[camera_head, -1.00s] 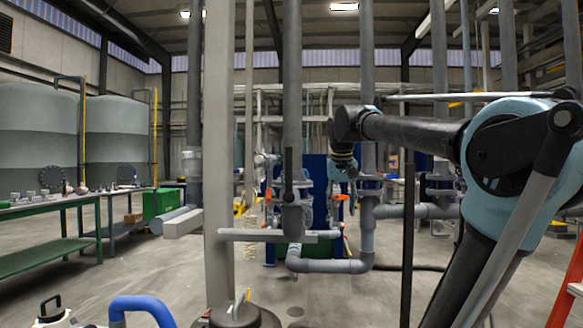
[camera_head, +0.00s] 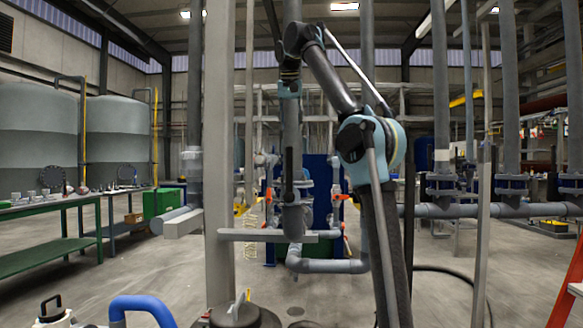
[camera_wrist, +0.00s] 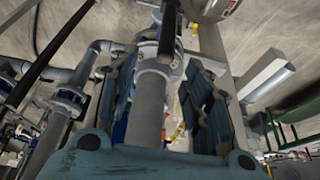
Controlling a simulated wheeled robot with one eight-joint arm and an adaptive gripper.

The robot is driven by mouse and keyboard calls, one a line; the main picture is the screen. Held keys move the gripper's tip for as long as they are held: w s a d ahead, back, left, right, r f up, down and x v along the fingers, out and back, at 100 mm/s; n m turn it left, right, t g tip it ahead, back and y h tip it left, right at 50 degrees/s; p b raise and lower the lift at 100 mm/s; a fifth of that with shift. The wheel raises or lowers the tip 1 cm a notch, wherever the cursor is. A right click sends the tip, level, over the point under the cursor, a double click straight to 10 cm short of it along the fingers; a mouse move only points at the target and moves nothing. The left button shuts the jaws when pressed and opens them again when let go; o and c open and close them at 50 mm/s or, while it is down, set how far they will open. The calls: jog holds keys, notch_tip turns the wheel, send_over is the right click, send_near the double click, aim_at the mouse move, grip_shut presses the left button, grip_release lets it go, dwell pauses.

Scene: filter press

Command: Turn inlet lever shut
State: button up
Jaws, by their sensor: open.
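A dark lever (camera_head: 289,175) stands upright along the grey vertical pipe in the middle of the head view, just above a grey valve body (camera_head: 293,218). I take it for the inlet lever; no label is readable. In the wrist view a dark bar that looks like this lever (camera_wrist: 168,35) shows at the top centre, beyond the fingertips. My gripper (camera_head: 290,93) points down in front of the pipe, above the lever and apart from it. In the wrist view my gripper (camera_wrist: 160,88) has its two ribbed fingers spread, with the grey pipe (camera_wrist: 148,110) showing between them.
A pale post (camera_head: 219,150) stands close on the left, with a horizontal bar (camera_head: 268,235) crossing below the valve. Orange handles (camera_head: 339,197) sit behind to the right. More vertical pipes (camera_head: 441,90) stand right. A green bench (camera_head: 60,225) is far left. The floor between is open.

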aim_at(290, 163)
jog(key=x, duration=1.1)
jog(key=a+x, duration=0.1)
jog(key=x, duration=0.4)
jog(key=shift+w+a+f, duration=0.1)
jog(key=shift+w+f, duration=0.2)
jog(key=shift+w, duration=0.1)
jog(key=shift+c, duration=0.6)
